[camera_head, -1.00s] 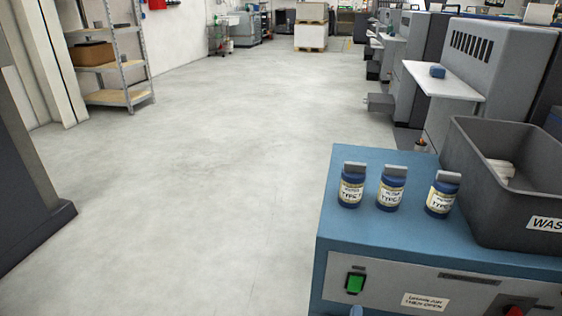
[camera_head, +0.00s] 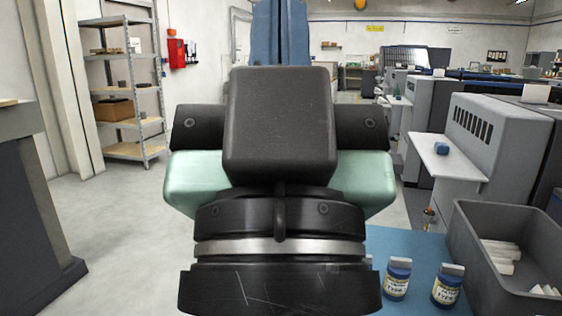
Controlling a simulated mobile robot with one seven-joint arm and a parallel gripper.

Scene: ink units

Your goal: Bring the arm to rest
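My own arm fills the middle of the head view, with black joint housings, pale green side parts and a blue link rising behind. I cannot make out the gripper's fingers in this view. Two blue bottles with grey caps and cream labels stand upright on the blue bench top (camera_head: 415,243): a left bottle (camera_head: 397,280) just beside my arm's black lower housing in the picture, and a right bottle (camera_head: 447,287). The spot where a third bottle stood is hidden behind my arm.
A grey bin (camera_head: 510,255) holding several white pieces stands on the bench at the right. Grey machines (camera_head: 495,140) line the right side. A metal shelf (camera_head: 130,95) and a dark block (camera_head: 30,200) stand at the left. Pale floor (camera_head: 120,235) is open between.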

